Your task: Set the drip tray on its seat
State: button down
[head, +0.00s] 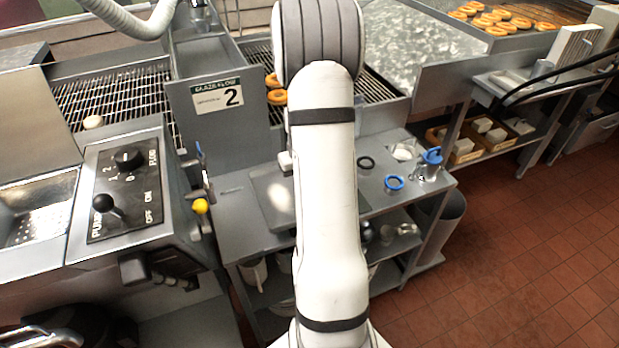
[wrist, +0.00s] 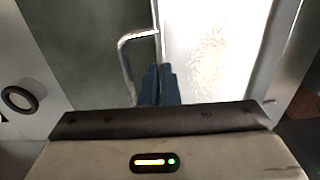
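The drip tray (head: 268,193) is a flat, bright metal piece low over the steel cart's top in the head view, partly hidden by my arm. In the wrist view the tray (wrist: 215,50) is at upper right, with a bent metal handle (wrist: 124,65) on its left edge. My gripper (wrist: 158,88) has its dark blue fingers close together, in line with that edge, and looks shut on it. The exact contact is hidden. In the head view my arm hides the fingers. I cannot make out the seat for certain.
On the cart top are a black ring (head: 366,162), a blue ring (head: 394,183) and a blue-topped jug (head: 431,163). The black ring also shows in the wrist view (wrist: 18,98). A panel marked 2 (head: 215,110) stands behind. A control box (head: 125,185) is at left.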

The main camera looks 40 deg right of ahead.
aim_at(260, 199)
jog(key=shift+w+a+f+b, duration=0.2)
jog(key=shift+a+f, duration=0.15)
jog(key=shift+a, duration=0.15)
jog(key=shift+w+a+f+b, duration=0.15)
jog(key=shift+a+f, duration=0.15)
jog(key=shift+a, duration=0.2)
jog(key=shift+w+a+f, duration=0.1)
jog(key=shift+w+a, duration=0.35)
jog(key=shift+a, duration=1.15)
jog(key=shift+w+a+f, duration=0.15)
jog(key=shift+w+a, duration=0.3)
jog(key=shift+a, duration=1.15)
jog(key=shift+w+a+f, duration=0.1)
jog(key=shift+w+a, duration=0.35)
jog(key=shift+a, duration=1.15)
jog(key=shift+f+b, duration=0.35)
jog(key=shift+f, duration=0.15)
jog(key=shift+f+b, duration=0.45)
jog(key=shift+f, duration=0.1)
jog(key=c, duration=1.6)
grip_release()
